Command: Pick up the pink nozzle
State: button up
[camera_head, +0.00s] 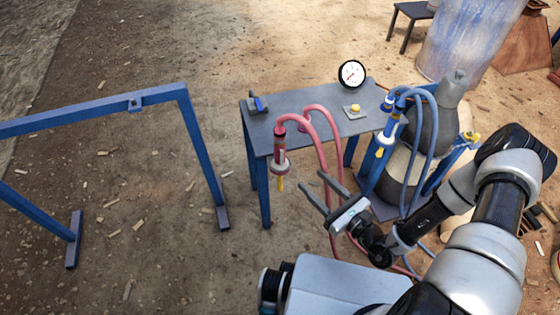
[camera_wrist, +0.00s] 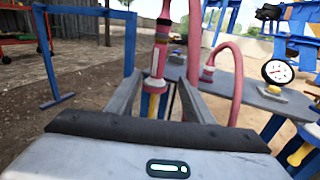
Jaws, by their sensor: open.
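The pink nozzle (camera_head: 279,150) hangs upright at the near left edge of the grey table, with a pink hose curving up from its top and a yellow tip below. My gripper (camera_head: 318,190) is open and empty, in front of the table, to the right of and slightly below the nozzle in the head view. In the wrist view the pink nozzle (camera_wrist: 157,62) stands upright ahead, between the two open fingers (camera_wrist: 158,92) in the picture. I cannot tell how far beyond the fingertips it is.
The table (camera_head: 330,125) carries a pressure gauge (camera_head: 352,74), a small blue part (camera_head: 259,103) and a yellow knob (camera_head: 354,110). A blue nozzle with hoses (camera_head: 384,135) and grey gas bottles (camera_head: 450,100) stand to the right. A blue frame (camera_head: 190,130) stands left; ground between is open.

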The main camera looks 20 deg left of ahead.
jog(key=b+x, duration=0.1)
jog(key=x, duration=0.9)
jog(key=shift+a+b, duration=0.15)
jog(key=shift+b, duration=0.15)
jog(key=shift+r+b+x, duration=0.2)
jog(key=shift+b+x, duration=0.15)
jog(key=shift+x, duration=1.2)
jog(key=shift+r+b+x, duration=0.15)
jog(key=shift+b+x, duration=0.2)
jog(key=shift+x, duration=1.15)
grip_shut()
jog(key=shift+r, duration=0.1)
notch_tip(320, 180, up, 18)
jog(key=p, duration=0.5)
notch_tip(320, 180, up, 20)
jog(key=p, duration=1.8)
send_over(283, 152)
jog(key=x, duration=0.2)
